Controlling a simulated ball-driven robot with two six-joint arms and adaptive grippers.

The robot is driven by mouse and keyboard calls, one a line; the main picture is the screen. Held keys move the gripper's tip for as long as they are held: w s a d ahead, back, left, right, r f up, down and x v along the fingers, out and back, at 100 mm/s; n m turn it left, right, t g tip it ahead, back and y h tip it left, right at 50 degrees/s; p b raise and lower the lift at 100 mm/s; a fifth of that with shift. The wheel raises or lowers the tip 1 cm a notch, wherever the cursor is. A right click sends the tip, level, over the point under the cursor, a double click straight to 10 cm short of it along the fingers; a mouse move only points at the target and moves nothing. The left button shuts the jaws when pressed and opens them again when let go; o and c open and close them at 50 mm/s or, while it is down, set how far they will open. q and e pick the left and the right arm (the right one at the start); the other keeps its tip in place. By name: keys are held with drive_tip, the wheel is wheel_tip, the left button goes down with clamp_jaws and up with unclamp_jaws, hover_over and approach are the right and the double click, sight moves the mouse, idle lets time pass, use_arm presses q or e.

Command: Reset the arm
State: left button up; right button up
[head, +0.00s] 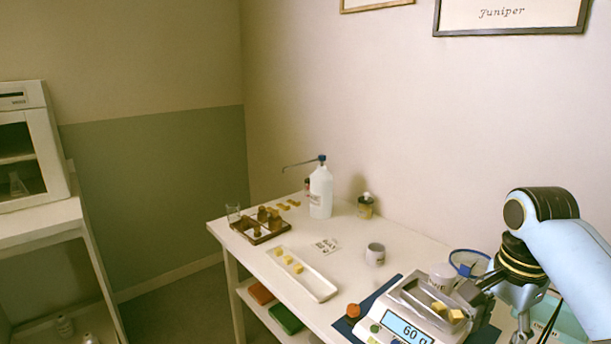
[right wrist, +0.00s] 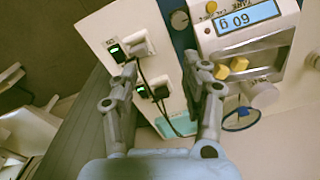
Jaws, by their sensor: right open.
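My right arm comes in from the right in the head view, with its gripper (head: 484,292) beside the metal pan of the white scale (head: 374,323). In the right wrist view the gripper (right wrist: 161,68) has its two fingers spread wide, with nothing held between them. The scale also shows there (right wrist: 245,40), to the right of the fingers, and its display reads 60 g. Yellow cubes (head: 456,315) lie on the pan. They also show in the right wrist view (right wrist: 239,63), next to one fingertip; I cannot tell whether it touches. My left gripper is out of view.
A white tray (head: 318,286) with yellow cubes, a wooden rack (head: 244,231), a pump bottle (head: 321,195) and a mug (head: 375,255) stand on the table. Air above the table's left part is clear.

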drive_tip(key=s+a+r+n+t, duration=0.2)
drive_tip(key=s+n, duration=0.5)
drive_tip(key=s, duration=0.5)
drive_tip(key=s+a+r+n+t, duration=0.1)
drive_tip(key=s+n, duration=0.7)
drive_tip(key=s, duration=0.4)
wheel_tip(320, 180, down, 33)
drive_tip(key=s+d+g+b, duration=0.1)
drive_tip(key=s+d+b, duration=0.1)
drive_tip(key=b, duration=0.5)
use_arm(q)
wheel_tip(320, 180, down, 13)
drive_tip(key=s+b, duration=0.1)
drive_tip(key=b, duration=0.4)
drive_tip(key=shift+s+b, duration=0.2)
drive_tip(key=shift+b, duration=0.15)
use_arm(e)
drive_tip(key=s+d+f+g, duration=0.1)
drive_tip(key=s+f, duration=1.7)
drive_tip(key=f, duration=0.4)
drive_tip(key=shift+d+f+m+h, duration=0.15)
drive_tip(key=shift+d+m+h, duration=0.15)
drive_tip(key=shift+m, duration=0.1)
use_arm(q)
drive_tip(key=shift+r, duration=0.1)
use_arm(e)
drive_tip(key=shift+s+g, duration=0.1)
drive_tip(key=shift+g, duration=0.2)
